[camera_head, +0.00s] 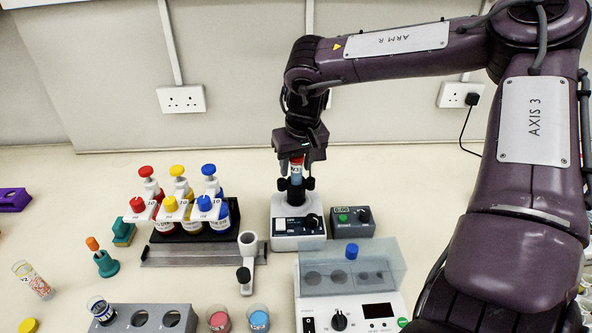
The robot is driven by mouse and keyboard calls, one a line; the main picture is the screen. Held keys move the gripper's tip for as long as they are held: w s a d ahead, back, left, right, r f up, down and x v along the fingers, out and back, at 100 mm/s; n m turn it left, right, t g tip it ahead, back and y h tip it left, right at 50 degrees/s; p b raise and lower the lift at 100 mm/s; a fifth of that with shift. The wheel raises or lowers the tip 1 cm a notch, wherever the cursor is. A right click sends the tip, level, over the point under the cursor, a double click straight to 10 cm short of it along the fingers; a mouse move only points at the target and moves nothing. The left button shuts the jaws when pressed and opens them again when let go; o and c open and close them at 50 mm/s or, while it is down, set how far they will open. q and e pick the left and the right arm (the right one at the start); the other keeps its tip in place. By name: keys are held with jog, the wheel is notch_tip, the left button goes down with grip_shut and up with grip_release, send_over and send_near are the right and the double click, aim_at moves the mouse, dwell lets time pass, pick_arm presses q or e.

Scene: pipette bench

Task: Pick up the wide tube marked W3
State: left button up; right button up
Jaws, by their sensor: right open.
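A tube (296,178) with a white label and blue contents stands upright on the vortex mixer (299,225). Its label looks like W3, but it is small. My right gripper (298,160) comes down from above with its jaws open around the top of this tube. The jaws hide part of the tube's upper end. I cannot tell whether they touch it. My left gripper is not in view.
A grey box with a display (351,221) stands right of the mixer. A lidded device (350,300) stands in front. Pump bottles (190,215) stand to the left. A rack (140,318) and another labelled tube (33,279) are at front left.

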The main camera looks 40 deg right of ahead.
jog(key=c, duration=0.8)
jog(key=shift+w+d+r+p+v, duration=0.1)
jog(key=shift+w+p+v, duration=0.15)
jog(key=shift+p+v, duration=0.7)
jog(key=shift+w+d+r+p+v, duration=0.1)
jog(key=shift+w+p+v, duration=0.25)
jog(key=shift+v, duration=1.15)
jog(key=shift+w+d+p+v, duration=0.1)
jog(key=shift+w+p+v, duration=0.1)
jog(key=shift+p+v, duration=0.75)
jog(key=shift+r, duration=0.25)
